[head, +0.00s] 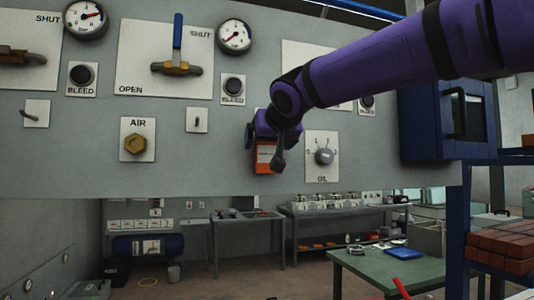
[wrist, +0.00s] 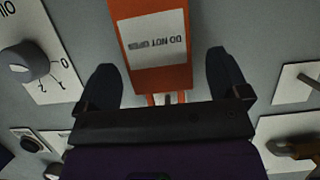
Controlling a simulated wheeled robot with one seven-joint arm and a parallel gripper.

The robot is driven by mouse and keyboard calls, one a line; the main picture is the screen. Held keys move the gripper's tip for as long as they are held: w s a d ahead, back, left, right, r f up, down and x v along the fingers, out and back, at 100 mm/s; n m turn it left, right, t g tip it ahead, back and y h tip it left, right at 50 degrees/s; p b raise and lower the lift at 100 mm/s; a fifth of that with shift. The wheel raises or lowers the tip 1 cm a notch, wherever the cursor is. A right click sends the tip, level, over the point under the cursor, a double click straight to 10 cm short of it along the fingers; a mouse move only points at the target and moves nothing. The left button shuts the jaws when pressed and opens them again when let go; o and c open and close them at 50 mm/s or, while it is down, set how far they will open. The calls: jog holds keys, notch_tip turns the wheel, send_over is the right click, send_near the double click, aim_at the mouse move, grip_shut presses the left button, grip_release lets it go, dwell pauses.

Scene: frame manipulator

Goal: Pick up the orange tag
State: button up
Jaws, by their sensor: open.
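The orange tag (head: 265,157) hangs on the grey panel, left of the OIL knob, partly covered by my purple arm in the head view. In the wrist view the orange tag (wrist: 154,45) shows a white label reading DO NOT OPEN, upside down. My gripper (wrist: 168,82) is open, with one dark finger on each side of the tag's lower part in that view. Neither finger visibly presses on the tag. The gripper also shows in the head view (head: 265,140), where its fingers are mostly hidden.
The grey panel (head: 220,120) carries a blue-handled valve (head: 178,50), gauges, an AIR knob (head: 138,143) and the OIL knob (head: 324,156). A blue cabinet (head: 447,115) stands at the right. Below are workbenches and a green table (head: 390,270).

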jog(key=shift+w+a+f, duration=0.1)
jog(key=shift+w+f, duration=0.05)
jog(key=shift+w, duration=0.2)
jog(key=c, duration=1.1)
jog(key=shift+c, duration=0.2)
jog(key=shift+r, duration=0.6)
jog(key=shift+s+r, duration=0.15)
jog(key=shift+s, duration=0.35)
jog(key=shift+s+d, duration=0.2)
jog(key=shift+d, duration=0.05)
